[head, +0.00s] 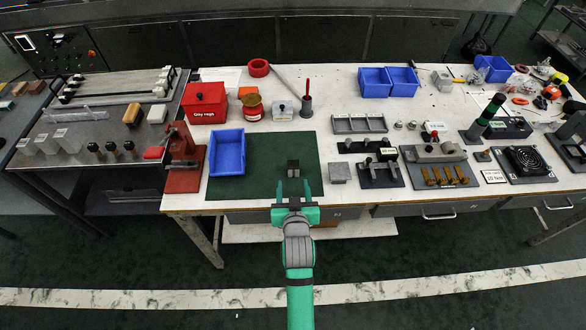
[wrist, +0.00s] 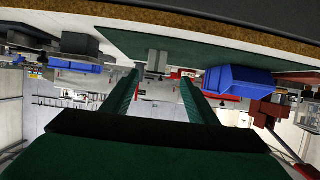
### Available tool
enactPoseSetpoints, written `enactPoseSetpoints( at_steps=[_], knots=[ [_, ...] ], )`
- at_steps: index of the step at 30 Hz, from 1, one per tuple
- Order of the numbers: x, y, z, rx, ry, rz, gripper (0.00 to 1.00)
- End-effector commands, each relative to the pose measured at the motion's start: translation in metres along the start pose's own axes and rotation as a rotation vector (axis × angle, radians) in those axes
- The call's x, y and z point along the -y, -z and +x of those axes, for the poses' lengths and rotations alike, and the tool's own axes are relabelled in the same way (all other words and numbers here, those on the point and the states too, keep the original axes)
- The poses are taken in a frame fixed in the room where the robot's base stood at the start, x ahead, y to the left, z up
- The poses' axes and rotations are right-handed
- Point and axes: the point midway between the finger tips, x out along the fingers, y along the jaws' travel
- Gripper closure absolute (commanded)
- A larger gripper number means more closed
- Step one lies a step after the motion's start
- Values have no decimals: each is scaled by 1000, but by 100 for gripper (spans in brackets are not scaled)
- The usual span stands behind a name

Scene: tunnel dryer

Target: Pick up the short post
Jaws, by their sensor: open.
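A small dark grey upright piece (head: 293,168), apparently the short post, stands on the green mat (head: 262,190). It looks like two narrow parts side by side, too small to tell clearly. My gripper (head: 293,187) is open and empty, just in front of it at the mat's near edge, with one finger to each side. In the wrist view, which is upside down, a grey piece (wrist: 157,60) shows beyond and between the fingertips of my gripper (wrist: 160,78), on the green mat (wrist: 200,50). The fingers do not appear to touch it.
A blue bin (head: 214,168) stands on the mat's left side; it also shows in the wrist view (wrist: 238,80). A grey block (head: 339,173) lies right of the mat. A red vice (head: 182,160) stands left. Bare mat surrounds the piece.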

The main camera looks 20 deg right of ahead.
Motion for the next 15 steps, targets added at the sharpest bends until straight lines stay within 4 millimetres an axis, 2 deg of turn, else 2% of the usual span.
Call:
enactPoseSetpoints(
  at_steps=[3, 12, 15],
  knots=[
    [-3, 6, 9, 3, -4, 4, 47],
    [-3, 6, 51, 4, -4, 3, 47],
    [-3, 6, 59, 4, -4, 3, 47]
  ],
)
